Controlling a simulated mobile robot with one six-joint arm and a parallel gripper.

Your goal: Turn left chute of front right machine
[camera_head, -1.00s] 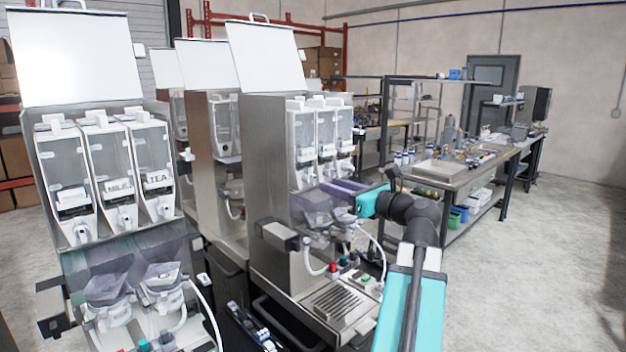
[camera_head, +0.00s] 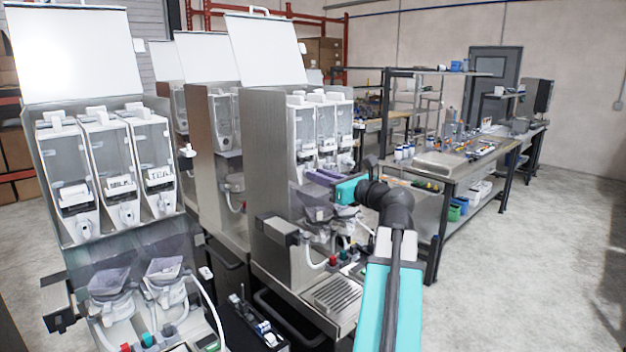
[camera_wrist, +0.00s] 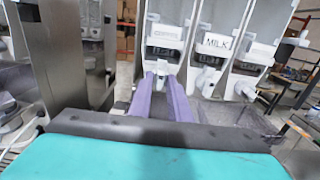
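The front right machine (camera_head: 268,150) is a steel dispenser with a raised white lid and several clear canisters. In the wrist view its left canister carries a label that seems to read COFFEE (camera_wrist: 165,33), with a white left chute (camera_wrist: 160,68) below it. The MILK canister (camera_wrist: 217,43) is to its right, with its own white chute (camera_wrist: 205,80). My gripper (camera_wrist: 161,80) has two purple fingers with a gap between them. Their tips are at the left chute, one toward each side; contact cannot be told. In the head view my gripper (camera_head: 312,176) is in front of the canisters' lower ends.
Another dispenser (camera_head: 110,170) stands at the left, with more behind. Below my gripper are funnels, hoses and a drip grate (camera_head: 338,293). A workbench (camera_head: 450,168) stands behind at right. The floor at right is clear.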

